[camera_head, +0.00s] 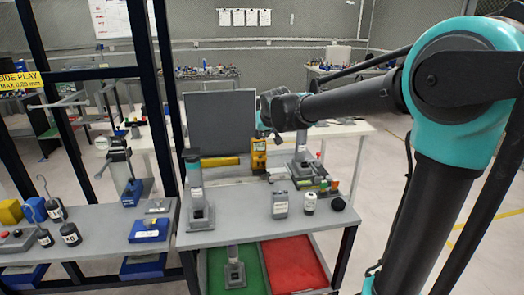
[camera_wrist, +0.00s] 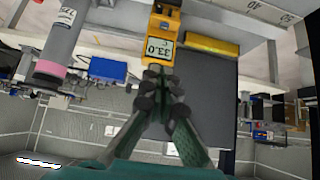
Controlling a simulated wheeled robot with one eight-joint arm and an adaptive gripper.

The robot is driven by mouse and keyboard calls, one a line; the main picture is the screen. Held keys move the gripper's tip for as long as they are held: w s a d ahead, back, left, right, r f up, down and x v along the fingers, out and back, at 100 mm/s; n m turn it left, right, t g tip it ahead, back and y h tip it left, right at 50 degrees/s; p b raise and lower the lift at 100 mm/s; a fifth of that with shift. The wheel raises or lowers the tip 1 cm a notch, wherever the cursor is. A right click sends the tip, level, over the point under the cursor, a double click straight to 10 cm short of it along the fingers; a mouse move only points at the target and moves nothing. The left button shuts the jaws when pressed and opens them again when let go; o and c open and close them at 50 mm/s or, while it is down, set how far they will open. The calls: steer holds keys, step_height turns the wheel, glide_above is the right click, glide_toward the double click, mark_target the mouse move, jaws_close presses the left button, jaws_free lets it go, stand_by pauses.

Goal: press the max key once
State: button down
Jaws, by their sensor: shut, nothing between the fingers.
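A yellow handheld meter (camera_head: 259,154) stands upright at the back of the grey bench. In the wrist view the meter (camera_wrist: 163,22) appears upside down, with a lit display (camera_wrist: 160,50) showing digits. Its keys are too small to tell apart, so I cannot make out the max key. My gripper (camera_wrist: 158,74) is shut and empty, its fingertips overlapping the picture just below the display.
A dark grey panel (camera_head: 219,122) stands behind the bench, with a yellow bar (camera_head: 220,161) at its foot. A red tray (camera_head: 293,262) lies below.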

steer(key=shift+f, duration=0.1)
glide_above(260, 155)
steer(key=s, duration=0.3)
steer(key=f, duration=0.6)
steer(key=shift+w+d+f, duration=0.2)
steer(key=shift+d+f, duration=0.15)
step_height(260, 155, down, 3)
steer(key=shift+w+f, duration=0.1)
steer(key=shift+f, duration=0.5)
